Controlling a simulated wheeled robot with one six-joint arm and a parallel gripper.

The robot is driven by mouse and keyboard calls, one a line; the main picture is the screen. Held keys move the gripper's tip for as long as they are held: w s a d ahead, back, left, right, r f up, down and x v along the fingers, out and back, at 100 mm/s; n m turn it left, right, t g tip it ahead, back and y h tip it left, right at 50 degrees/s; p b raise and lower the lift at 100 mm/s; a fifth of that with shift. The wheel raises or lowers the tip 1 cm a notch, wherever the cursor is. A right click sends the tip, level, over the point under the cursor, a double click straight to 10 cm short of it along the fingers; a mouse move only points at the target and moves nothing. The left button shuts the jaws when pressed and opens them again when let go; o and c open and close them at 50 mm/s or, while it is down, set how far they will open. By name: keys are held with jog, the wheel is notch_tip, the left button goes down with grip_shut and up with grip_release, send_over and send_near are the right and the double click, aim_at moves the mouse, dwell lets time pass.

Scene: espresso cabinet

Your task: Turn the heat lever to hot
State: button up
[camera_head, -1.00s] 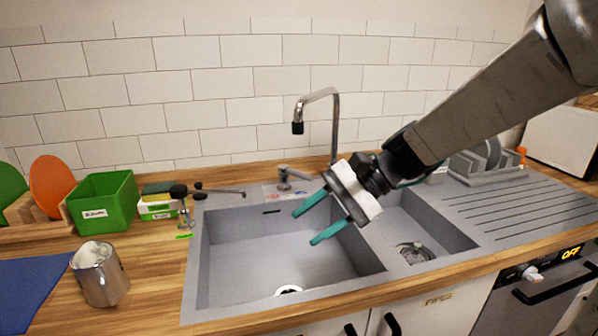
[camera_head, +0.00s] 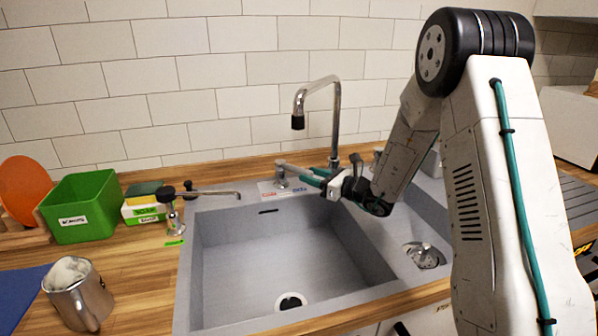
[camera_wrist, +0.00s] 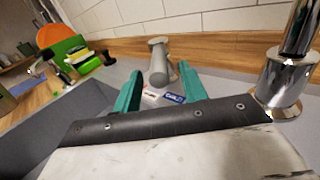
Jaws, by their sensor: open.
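The heat lever (camera_head: 281,173) is a small metal handle on a round post at the back rim of the sink, left of the tall tap. My gripper (camera_head: 312,176) is open, with teal fingers reaching left toward the lever's handle. In the wrist view the lever (camera_wrist: 158,62) stands just beyond and between the two fingertips (camera_wrist: 160,76). I cannot tell whether a finger touches it. A red label (camera_head: 269,195) and a blue label (camera_head: 299,189) lie on the rim by the lever. The wrist view also shows the blue label (camera_wrist: 175,98).
The tall chrome tap (camera_head: 335,115) rises close to my gripper; its base (camera_wrist: 278,88) is at the right in the wrist view. A black-knobbed spout (camera_head: 205,193), green bin (camera_head: 80,205) and metal jug (camera_head: 78,294) are left. The sink basin (camera_head: 260,250) is empty.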

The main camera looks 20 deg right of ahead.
aim_at(300, 171)
jog(key=x, duration=0.5)
jog(key=shift+c, duration=0.3)
grip_shut()
jog(key=shift+s, duration=0.1)
